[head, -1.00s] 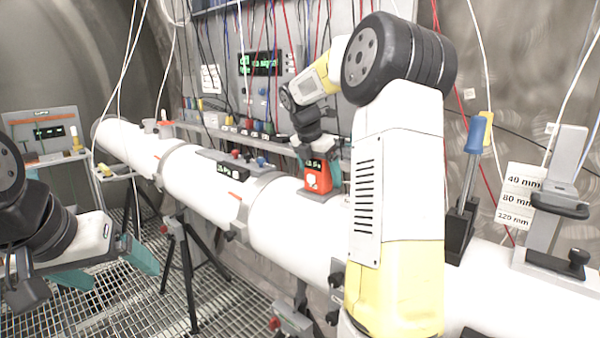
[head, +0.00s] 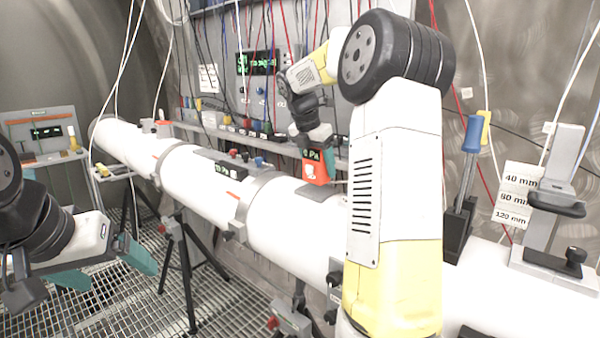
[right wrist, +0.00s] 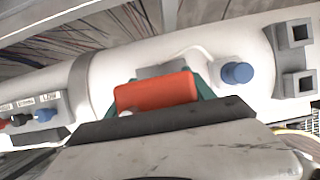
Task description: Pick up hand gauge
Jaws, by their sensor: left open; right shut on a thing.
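I cannot tell how wide any gap between gauge and pad is. My left gripper (head: 108,268) is open and empty at the lower left, its teal fingers spread over the grated floor.
The long white pipe (head: 290,232) runs across on black tripods. A shelf and wall panel with hanging cables (head: 262,62) stand close behind the gauge. A blue-handled tool (head: 473,135) and a clamp stand (head: 548,215) are on the right. A blue knob (right wrist: 237,73) is beside the gauge.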

